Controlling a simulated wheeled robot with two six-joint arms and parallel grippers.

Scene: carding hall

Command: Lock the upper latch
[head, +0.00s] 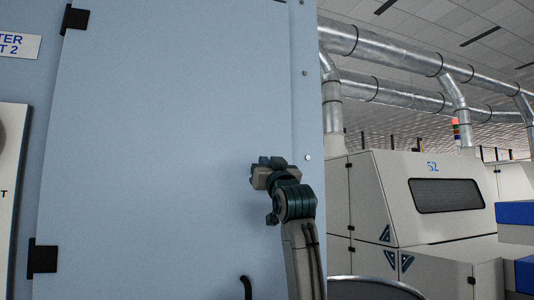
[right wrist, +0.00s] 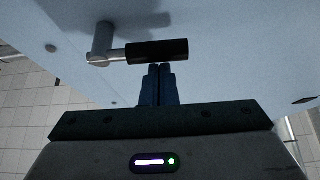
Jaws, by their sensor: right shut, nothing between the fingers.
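The upper latch shows in the right wrist view as a metal crank with a black grip (right wrist: 157,51), on a round post set in the pale blue door. The grip lies roughly level across that picture. My right gripper (right wrist: 160,68) is shut and empty, its dark fingertips just below the grip; I cannot tell whether they touch it. In the head view my right gripper (head: 268,170) is in front of the right part of the blue door (head: 165,130), and the latch is hidden behind it. My left gripper is out of view.
Black hinges (head: 75,19) sit on the door's left edge. A black curved handle (head: 246,288) shows at the bottom. Metal ducts (head: 400,50) run overhead.

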